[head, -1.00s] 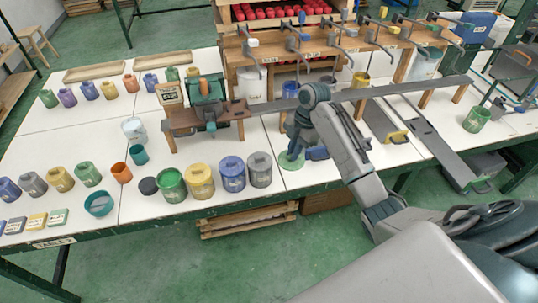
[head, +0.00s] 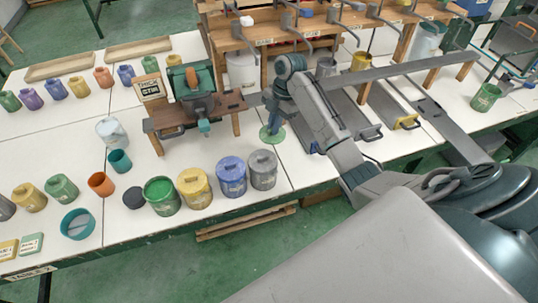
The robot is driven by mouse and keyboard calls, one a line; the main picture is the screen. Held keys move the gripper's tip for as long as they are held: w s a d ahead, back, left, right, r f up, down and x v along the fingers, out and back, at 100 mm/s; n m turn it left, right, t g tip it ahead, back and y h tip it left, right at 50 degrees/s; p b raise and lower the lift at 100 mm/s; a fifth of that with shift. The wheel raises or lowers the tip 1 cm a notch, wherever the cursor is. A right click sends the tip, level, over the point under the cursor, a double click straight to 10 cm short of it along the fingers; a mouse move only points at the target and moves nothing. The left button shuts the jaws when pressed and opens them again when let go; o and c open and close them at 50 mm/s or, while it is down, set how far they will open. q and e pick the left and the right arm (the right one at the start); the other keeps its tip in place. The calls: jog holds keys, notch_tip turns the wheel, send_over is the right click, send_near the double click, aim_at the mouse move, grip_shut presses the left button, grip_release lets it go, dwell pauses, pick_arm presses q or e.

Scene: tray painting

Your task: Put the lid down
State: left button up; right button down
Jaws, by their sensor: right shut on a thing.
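My right gripper (head: 274,115) reaches in from the right and points down. It is shut on the green lid (head: 272,135), a flat round disc just below the fingers. The lid is over the white table, right of the wooden stand and behind the grey can. I cannot tell whether it touches the table. A green can (head: 163,197) stands at the front with its top looking open. My left gripper is not in view.
Yellow (head: 194,189), blue (head: 231,178) and grey (head: 263,171) cans stand in a row beside the green one. The wooden stand (head: 165,126) is left of my gripper. A dark disc (head: 133,198) lies left of the green can. Metal rails are on the right.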

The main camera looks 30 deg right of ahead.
aim_at(273, 137)
jog(key=shift+w+f, duration=0.15)
jog(key=shift+f, duration=0.35)
notch_tip(273, 137, down, 2)
jog(key=shift+f+b, duration=0.1)
jog(key=shift+b, duration=1.15)
jog(key=shift+f, duration=0.25)
notch_tip(273, 137, down, 3)
jog(key=shift+r+p, duration=0.2)
jog(key=shift+p, duration=0.35)
notch_tip(273, 137, down, 3)
jog(key=shift+f+p, duration=0.1)
jog(key=shift+p, duration=0.2)
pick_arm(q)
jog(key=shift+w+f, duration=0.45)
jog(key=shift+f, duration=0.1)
pick_arm(e)
jog(key=shift+f, duration=0.4)
jog(key=shift+f, duration=0.15)
jog(key=c, duration=1.5)
grip_release()
